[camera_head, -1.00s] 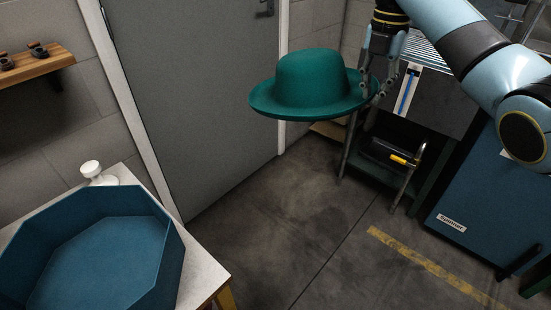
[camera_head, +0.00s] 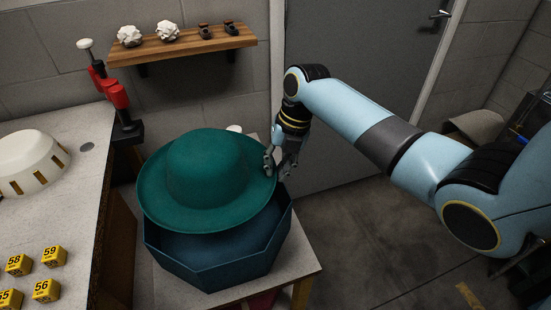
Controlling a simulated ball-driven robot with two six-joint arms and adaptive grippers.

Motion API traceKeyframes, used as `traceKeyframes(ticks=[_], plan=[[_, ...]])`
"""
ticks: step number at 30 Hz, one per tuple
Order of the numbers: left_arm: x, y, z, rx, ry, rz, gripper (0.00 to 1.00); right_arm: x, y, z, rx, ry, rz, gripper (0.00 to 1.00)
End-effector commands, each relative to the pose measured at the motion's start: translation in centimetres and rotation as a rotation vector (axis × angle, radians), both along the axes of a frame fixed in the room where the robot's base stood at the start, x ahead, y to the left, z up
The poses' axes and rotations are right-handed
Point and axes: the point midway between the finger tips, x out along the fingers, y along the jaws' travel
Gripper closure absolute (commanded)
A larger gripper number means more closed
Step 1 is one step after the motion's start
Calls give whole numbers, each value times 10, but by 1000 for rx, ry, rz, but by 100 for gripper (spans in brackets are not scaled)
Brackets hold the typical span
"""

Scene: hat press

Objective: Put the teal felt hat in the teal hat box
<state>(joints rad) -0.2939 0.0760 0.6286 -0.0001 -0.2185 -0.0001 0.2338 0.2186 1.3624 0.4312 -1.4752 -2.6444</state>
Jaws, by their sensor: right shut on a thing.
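The teal felt hat (camera_head: 208,170) has a round crown and a wide brim, and it is crown up. My right gripper (camera_head: 273,165) is shut on the right edge of its brim. The hat is over the teal hat box (camera_head: 222,266), an open octagonal box on a small light-topped table. The brim covers the rear and most of the opening; part of the inside shows below the front brim. I cannot tell how high the hat is above the rim. My left gripper is not in view.
A workbench (camera_head: 94,150) at left holds a white domed object (camera_head: 30,162) and several yellow numbered blocks (camera_head: 47,290). A red and black tool (camera_head: 118,95) stands at its back corner. A wooden wall shelf (camera_head: 185,45) is behind. Floor at right is open.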

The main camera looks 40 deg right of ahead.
Motion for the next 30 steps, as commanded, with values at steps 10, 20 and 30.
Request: traceKeyframes(ticks=[10,20,30], plan=[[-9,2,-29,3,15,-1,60,1,0,-28,0,0,-1,100],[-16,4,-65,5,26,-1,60,1,0,-65,0,0,-2,100],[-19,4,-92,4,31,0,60,0,0,-100,1,1,-2,100]])
